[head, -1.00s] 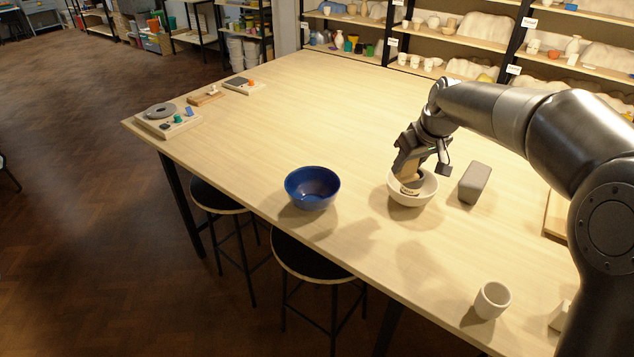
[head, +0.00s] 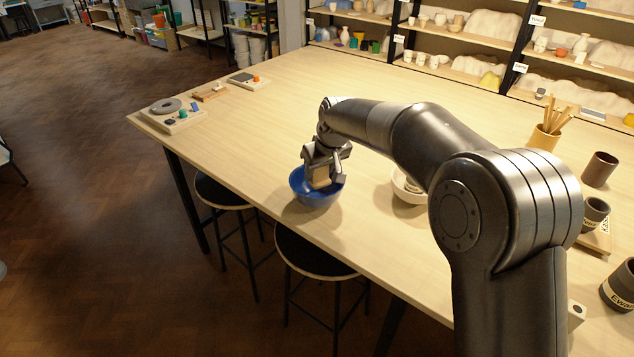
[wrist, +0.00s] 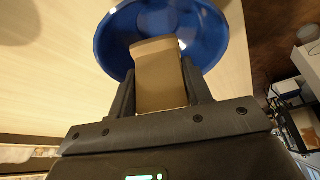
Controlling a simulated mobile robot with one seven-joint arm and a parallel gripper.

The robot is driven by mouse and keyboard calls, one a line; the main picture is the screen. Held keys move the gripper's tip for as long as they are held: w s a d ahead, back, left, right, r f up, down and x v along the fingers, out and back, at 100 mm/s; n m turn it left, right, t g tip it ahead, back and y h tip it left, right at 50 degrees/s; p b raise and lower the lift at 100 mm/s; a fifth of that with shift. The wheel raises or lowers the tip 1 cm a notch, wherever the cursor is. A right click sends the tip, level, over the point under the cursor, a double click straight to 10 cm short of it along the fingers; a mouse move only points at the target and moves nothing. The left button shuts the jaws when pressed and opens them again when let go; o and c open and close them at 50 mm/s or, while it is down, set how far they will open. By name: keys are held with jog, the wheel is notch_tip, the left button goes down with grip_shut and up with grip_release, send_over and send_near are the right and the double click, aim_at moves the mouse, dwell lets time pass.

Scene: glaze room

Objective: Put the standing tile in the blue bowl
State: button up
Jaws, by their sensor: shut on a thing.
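The blue bowl (head: 318,198) stands on the table near its front edge, in the middle of the head view. My gripper (head: 321,178) is over the bowl, pointing down. It is shut on a tan tile (wrist: 160,72), whose far end lies over or inside the bowl's opening. In the wrist view the blue bowl (wrist: 112,40) curves around that end of the tile, and the two fingers (wrist: 160,85) flank the tile's sides. I cannot tell whether the tile touches the bowl.
A white bowl (head: 402,190) stands to the right, partly hidden by my arm. A brush pot (head: 543,138) and dark cups (head: 600,168) are further right. Boards with small items (head: 172,120) lie at the far left. The table's middle back is clear.

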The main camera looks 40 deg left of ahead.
aim_at(318, 180)
jog(key=shift+s+a+f, duration=0.15)
jog(key=shift+a+f, duration=0.2)
jog(key=shift+a, duration=0.05)
jog(key=shift+f, duration=1.85)
jog(key=shift+f, duration=0.1)
jog(key=shift+f, duration=0.1)
jog(key=o, duration=1)
jog(key=shift+o, duration=0.2)
jog(key=v, duration=1.2)
jog(key=shift+r, duration=0.2)
